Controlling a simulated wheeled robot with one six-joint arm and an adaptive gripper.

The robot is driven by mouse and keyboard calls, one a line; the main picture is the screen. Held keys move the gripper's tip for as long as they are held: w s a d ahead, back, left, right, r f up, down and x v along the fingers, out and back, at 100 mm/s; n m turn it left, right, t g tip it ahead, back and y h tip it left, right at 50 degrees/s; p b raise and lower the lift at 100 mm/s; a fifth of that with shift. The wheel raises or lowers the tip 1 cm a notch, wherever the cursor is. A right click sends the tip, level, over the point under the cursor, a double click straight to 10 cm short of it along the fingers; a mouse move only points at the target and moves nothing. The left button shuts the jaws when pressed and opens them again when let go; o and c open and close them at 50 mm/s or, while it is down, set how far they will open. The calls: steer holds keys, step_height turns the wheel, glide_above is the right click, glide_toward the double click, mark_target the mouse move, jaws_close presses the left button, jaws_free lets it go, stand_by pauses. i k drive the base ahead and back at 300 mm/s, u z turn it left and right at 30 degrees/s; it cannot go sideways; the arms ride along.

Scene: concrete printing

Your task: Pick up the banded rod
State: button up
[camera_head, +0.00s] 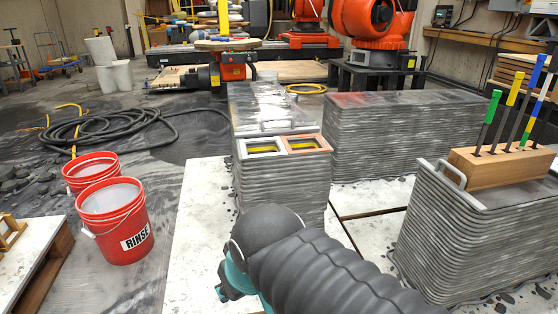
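Several upright rods with coloured upper parts stand in a wooden block (490,168) at the right.
The block rests on a layered grey concrete stack (450,240) with a grey handle (442,173). Another stack (415,135) stands behind, and a third (265,185) bears a grey and an orange frame. Red buckets (115,222) and a black hose (95,125) lie left.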

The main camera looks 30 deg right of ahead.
mark_target(553, 67)
steer(key=k, duration=0.3)
steer(key=z, duration=1)
steer(key=i, duration=1)
steer(key=k, duration=0.5)
steer(key=z, duration=3)
steer(key=k, duration=0.85)
steer(key=u, duration=1)
steer(key=i, duration=0.8)
